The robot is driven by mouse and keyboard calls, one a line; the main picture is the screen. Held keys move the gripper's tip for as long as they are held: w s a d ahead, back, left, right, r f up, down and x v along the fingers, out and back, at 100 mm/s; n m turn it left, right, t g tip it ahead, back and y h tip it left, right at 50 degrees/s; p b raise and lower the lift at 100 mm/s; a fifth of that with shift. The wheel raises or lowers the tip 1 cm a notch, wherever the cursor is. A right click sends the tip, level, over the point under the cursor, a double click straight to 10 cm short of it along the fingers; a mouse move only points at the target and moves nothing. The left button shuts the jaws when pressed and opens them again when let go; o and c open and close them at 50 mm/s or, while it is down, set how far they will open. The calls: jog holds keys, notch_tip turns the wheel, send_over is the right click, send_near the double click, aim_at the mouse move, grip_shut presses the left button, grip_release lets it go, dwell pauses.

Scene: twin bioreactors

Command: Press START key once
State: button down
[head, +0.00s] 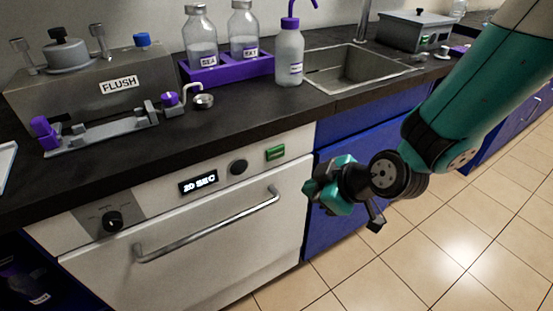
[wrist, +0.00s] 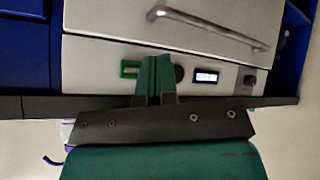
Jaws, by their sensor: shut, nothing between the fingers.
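The white appliance's front panel (head: 222,178) carries a green rectangular key (head: 276,153), taken as START; its lettering is too small to read. The key also shows in the wrist view (wrist: 129,69), partly beside my fingers. My gripper (head: 311,190) is shut and empty, in front of the appliance's right side, lower than the key in the head view. In the wrist view my closed teal fingers (wrist: 155,60) appear just right of the key, between it and the dark round knob (wrist: 179,74). Contact with the panel cannot be told.
The display (head: 198,183) reads "20 SEC". A dial (head: 112,221) sits at the panel's left. A long door handle (head: 207,226) juts out below. The dark worktop (head: 230,121) above holds bottles in a purple rack (head: 228,68). Open tiled floor lies at right.

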aim_at(276, 153)
jog(key=shift+w+a+p, duration=0.35)
jog(key=shift+w+a, duration=0.5)
jog(key=shift+w, duration=0.35)
jog(key=shift+w+a+p, duration=0.3)
jog(key=shift+w+a, duration=0.5)
jog(key=shift+w, duration=0.45)
jog(key=shift+w+a+p, duration=0.35)
jog(key=shift+w+a, duration=0.5)
jog(key=shift+w, duration=0.35)
jog(key=shift+w, duration=0.1)
jog(key=shift+w+a, duration=0.2)
jog(key=shift+w+a, duration=0.25)
jog(key=shift+w, duration=0.1)
dwell(0.4)
jog(key=shift+s+d, duration=0.5)
jog(key=shift+s, duration=0.2)
